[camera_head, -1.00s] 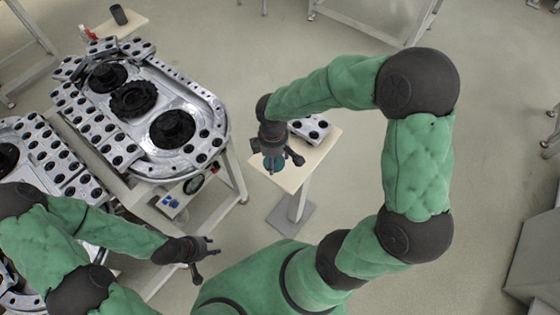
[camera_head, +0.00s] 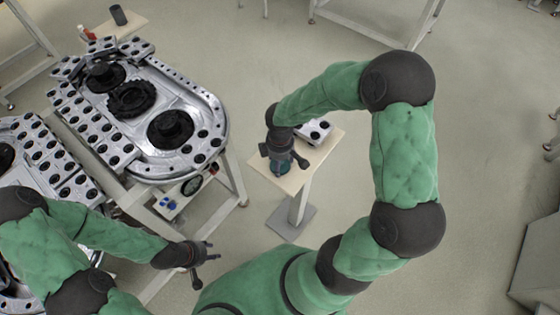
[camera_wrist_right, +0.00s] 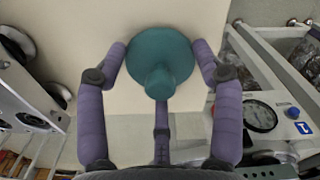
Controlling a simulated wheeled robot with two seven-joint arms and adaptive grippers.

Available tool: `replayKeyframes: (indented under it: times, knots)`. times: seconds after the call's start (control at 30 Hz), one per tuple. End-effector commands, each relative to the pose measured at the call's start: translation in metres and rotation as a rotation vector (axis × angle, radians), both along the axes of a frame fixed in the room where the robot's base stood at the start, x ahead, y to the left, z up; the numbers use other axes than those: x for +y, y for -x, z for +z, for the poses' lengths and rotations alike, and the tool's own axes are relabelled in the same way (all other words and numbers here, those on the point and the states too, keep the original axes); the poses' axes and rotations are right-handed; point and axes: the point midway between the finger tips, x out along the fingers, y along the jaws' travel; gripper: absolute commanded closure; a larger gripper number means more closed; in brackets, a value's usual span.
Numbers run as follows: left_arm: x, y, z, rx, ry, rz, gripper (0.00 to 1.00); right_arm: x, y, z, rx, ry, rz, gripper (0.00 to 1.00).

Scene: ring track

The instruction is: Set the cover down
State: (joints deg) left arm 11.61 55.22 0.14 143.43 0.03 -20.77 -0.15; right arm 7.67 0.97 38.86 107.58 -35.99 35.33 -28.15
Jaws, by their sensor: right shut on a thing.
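The teal cover (camera_wrist_right: 160,55), a round disc with a knob, is between the fingers of my right gripper (camera_wrist_right: 160,75) in the right wrist view. In the head view a little of the cover (camera_head: 277,167) shows under my right gripper (camera_head: 284,158), over the small side table (camera_head: 294,184). The right gripper is shut on the cover. I cannot tell whether the cover touches the tabletop. My left gripper (camera_head: 205,262) is empty with its fingers apart, low in the head view, away from the table.
A metal block with dark holes (camera_head: 315,131) stands at the back of the small table, close to my right gripper. Left of it is the large ring track (camera_head: 214,110) with black round parts. A gauge (camera_wrist_right: 260,116) shows at right in the wrist view.

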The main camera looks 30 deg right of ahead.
Motion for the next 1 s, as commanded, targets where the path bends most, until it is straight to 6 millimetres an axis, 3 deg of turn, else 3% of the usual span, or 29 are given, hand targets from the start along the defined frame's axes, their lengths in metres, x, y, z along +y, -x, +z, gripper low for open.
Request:
replayKeyframes:
  times: [0.1,0.13,0.2,0.67,1.0]
  knots:
    - [0.0,0.0,-0.003,0.0,0.0,0.0,0.6,0.0,0.0,-0.004,0.0,0.0,0.0,0.65]
    - [0.0,0.0,-0.003,0.0,0.0,0.0,0.6,0.0,0.0,-0.004,0.0,0.0,0.0,0.27]
    - [0.0,0.0,-0.002,0.0,0.0,0.0,0.6,0.0,0.0,-0.003,0.0,0.0,0.0,0.09]
    - [0.0,0.0,0.002,0.0,0.0,0.0,0.6,0.0,0.0,0.002,0.0,0.0,0.0,0.09]
    - [0.0,0.0,0.022,0.0,0.0,0.0,0.6,0.0,-0.001,0.064,-0.002,0.0,0.0,0.09]
